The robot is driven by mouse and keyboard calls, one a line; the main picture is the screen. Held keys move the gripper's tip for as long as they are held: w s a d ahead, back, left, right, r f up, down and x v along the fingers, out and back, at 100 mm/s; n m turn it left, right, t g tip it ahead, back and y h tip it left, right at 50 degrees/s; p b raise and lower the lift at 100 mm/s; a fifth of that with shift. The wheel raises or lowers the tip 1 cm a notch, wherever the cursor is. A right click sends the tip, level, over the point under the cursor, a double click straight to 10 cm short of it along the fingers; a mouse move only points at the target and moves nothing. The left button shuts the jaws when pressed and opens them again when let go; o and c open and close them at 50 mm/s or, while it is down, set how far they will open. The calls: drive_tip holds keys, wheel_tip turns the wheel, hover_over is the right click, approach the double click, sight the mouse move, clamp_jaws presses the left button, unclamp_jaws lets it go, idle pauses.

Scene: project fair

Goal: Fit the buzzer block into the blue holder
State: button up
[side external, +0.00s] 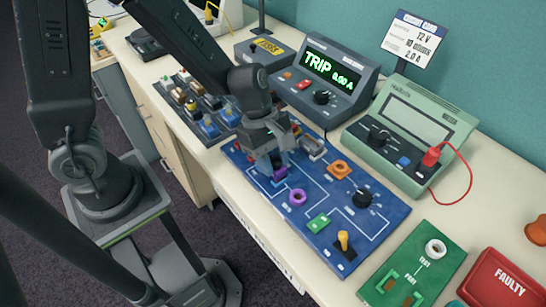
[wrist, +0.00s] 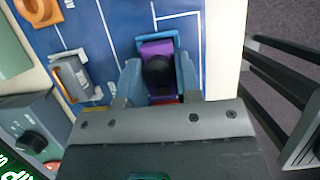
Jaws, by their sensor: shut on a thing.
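The buzzer block is purple with a round black top (wrist: 158,72). My gripper (wrist: 158,80) is shut on it, with one finger on each side. In the side view my gripper (side external: 274,168) points down over the left part of the blue circuit board (side external: 262,188), and a little purple of the block (side external: 281,172) shows beside the fingers. The blue holder (wrist: 160,36) shows as a light blue rim around the block's far end in the wrist view; its near part is hidden by the block and gripper. I cannot tell whether the block is fully seated.
The board also carries a purple ring (side external: 297,197), an orange holder (side external: 340,169), a green holder (side external: 318,222), a black knob (side external: 362,197) and a grey part (side external: 312,149). A power supply (side external: 325,82) reading TRIP and a green meter (side external: 410,132) stand behind. A parts tray (side external: 203,105) stands left.

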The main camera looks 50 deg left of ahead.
drive_tip(key=shift+f, duration=0.35)
drive_tip(key=o, duration=1.5)
drive_tip(key=shift+r, duration=0.1)
drive_tip(key=shift+r, duration=3.9)
drive_tip(key=s+a+r+m+t+y, duration=0.1)
drive_tip(key=s+a+r+m+t, duration=0.1)
drive_tip(key=m, duration=0.4)
drive_tip(key=s+a+r+m+t+y, duration=0.1)
drive_tip(key=s+a+r+m+y, duration=0.1)
drive_tip(key=s+a+r+m, duration=0.2)
drive_tip(key=s+a+r+m+t+y, duration=0.1)
drive_tip(key=s+a+r+m+t, duration=0.1)
drive_tip(key=a+r+m, duration=0.3)
drive_tip(key=shift+s+m+t+y, duration=0.3)
drive_tip(key=shift+s+m, duration=0.55)
drive_tip(key=shift+m, duration=0.65)
